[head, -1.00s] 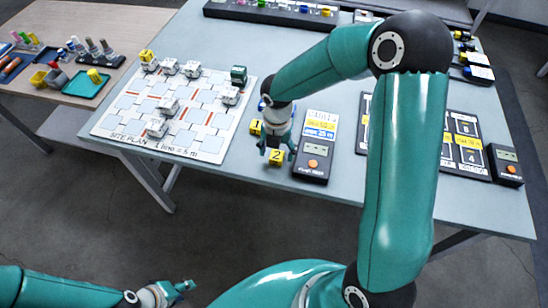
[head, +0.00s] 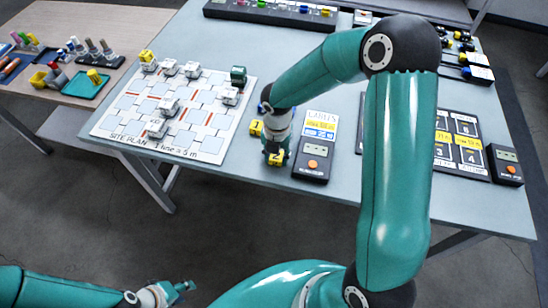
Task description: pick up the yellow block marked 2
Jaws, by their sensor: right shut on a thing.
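The yellow block marked 2 (head: 276,158) is near the front edge of the table, with its numbered face showing. My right gripper (head: 274,150) is over it from above, shut on it; the fingers partly hide the block. Whether the block touches the table is hard to tell. A yellow block marked 1 (head: 256,127) stands just behind and to the left of my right gripper. My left gripper (head: 184,286) is low at the bottom left, away from the table, and its fingers are too small to judge.
A black handheld device (head: 312,160) stands close to the right of the block. The site plan board (head: 202,150) with small white blocks lies to the left. A dark card board (head: 483,170) and another device (head: 505,165) are further right. A side table (head: 30,85) stands at the left.

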